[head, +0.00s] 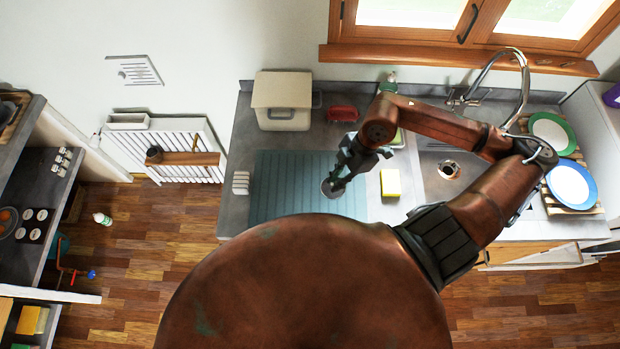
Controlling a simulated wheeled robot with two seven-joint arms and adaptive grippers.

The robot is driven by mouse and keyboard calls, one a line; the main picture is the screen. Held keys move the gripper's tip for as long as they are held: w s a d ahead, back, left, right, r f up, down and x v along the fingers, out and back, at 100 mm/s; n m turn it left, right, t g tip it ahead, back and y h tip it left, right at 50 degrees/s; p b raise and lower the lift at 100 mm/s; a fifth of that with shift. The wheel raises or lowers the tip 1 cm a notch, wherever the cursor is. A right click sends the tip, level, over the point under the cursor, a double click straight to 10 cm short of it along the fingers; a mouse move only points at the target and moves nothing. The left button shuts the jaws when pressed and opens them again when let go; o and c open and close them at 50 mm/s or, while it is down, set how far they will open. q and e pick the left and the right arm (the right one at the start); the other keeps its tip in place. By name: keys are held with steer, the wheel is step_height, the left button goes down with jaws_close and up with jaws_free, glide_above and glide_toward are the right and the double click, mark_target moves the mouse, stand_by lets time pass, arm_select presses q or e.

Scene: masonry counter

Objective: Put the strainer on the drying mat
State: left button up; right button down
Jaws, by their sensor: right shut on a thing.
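The drying mat (285,187) is a blue ribbed mat lying flat on the grey counter. My right gripper (341,182) is over the mat's right part and shut on a small round grey thing, which looks like the strainer (331,189). The gripper partly hides it. From this view I cannot tell whether the strainer touches the mat or hangs just above it. My left gripper is not in view.
A beige bin (281,98) and a red item (342,114) stand behind the mat. A yellow sponge (390,183) lies to its right, before the sink (436,183) and tall faucet (524,85). Plates (571,185) stand far right. The mat's left part is clear.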

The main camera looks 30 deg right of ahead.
steer(key=w, duration=0.1)
steer(key=w+a+f, duration=0.1)
steer(key=w, duration=0.1)
steer(key=shift+w+a+f+p, duration=0.15)
steer(key=shift+w+a+p, duration=0.15)
steer(key=shift+p, duration=0.05)
steer(key=w+f, duration=0.1)
steer(key=f, duration=0.1)
steer(key=w+a+f, duration=0.1)
steer(key=w+f, duration=0.2)
steer(key=f, duration=0.1)
steer(key=shift+w+a+p, duration=0.3)
steer(key=shift+w+p, duration=0.05)
steer(key=shift+p, duration=0.05)
steer(key=f, duration=0.2)
steer(key=f+p, duration=0.1)
steer(key=shift+w+a+f, duration=0.1)
steer(key=shift+w+f, duration=0.2)
steer(key=shift+f, duration=0.1)
steer(key=c, duration=2.3)
jaws_free()
steer(key=shift+c, duration=0.2)
steer(key=o, duration=0.4)
steer(key=shift+o, duration=0.2)
